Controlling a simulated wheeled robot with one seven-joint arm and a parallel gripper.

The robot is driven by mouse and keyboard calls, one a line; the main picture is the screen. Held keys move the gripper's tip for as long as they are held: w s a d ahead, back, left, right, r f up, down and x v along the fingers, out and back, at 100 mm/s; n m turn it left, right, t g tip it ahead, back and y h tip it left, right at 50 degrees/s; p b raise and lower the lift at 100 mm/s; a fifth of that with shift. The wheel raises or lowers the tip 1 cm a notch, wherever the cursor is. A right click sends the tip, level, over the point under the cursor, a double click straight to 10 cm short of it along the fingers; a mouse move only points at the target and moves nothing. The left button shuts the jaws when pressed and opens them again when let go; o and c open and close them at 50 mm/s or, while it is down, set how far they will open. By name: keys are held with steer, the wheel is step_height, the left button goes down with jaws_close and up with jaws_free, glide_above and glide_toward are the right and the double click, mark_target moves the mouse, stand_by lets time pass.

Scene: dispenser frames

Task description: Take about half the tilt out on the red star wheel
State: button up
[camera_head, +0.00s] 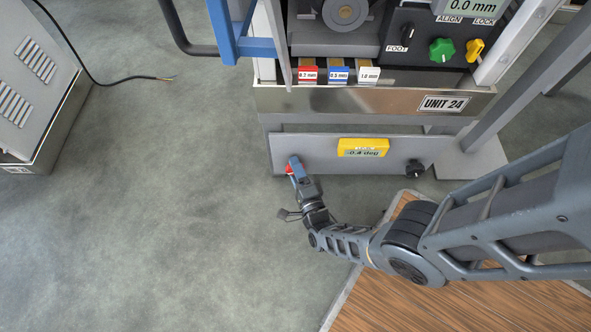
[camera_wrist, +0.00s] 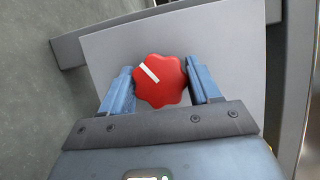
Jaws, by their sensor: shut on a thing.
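The red star wheel (camera_wrist: 161,86) fills the middle of the wrist view, a lobed knob with a white mark pointing to its upper left. It sits on a grey plate low on the unit. In the head view only a bit of its red (camera_head: 289,169) shows beside my gripper (camera_head: 294,166). My gripper (camera_wrist: 163,88) has a blue finger on each side of the wheel and is shut on it. A yellow level display (camera_head: 363,148) on the same plate reads what looks like 0.4 deg, small and hard to read; its sign is unclear.
A black knob (camera_head: 414,169) is at the plate's right end. Above are the UNIT 24 panel (camera_head: 443,104), red, blue and white tags, a green knob (camera_head: 441,50) and a yellow knob (camera_head: 474,50). A wooden board (camera_head: 470,305) lies lower right.

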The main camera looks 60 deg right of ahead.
steer(key=shift+s+d, duration=0.1)
stand_by(0.5)
steer(key=o, duration=1)
steer(key=v, duration=0.7)
steer(key=shift+s+a, duration=0.3)
steer(key=shift+w+p, duration=0.1)
steer(key=shift+p, duration=0.2)
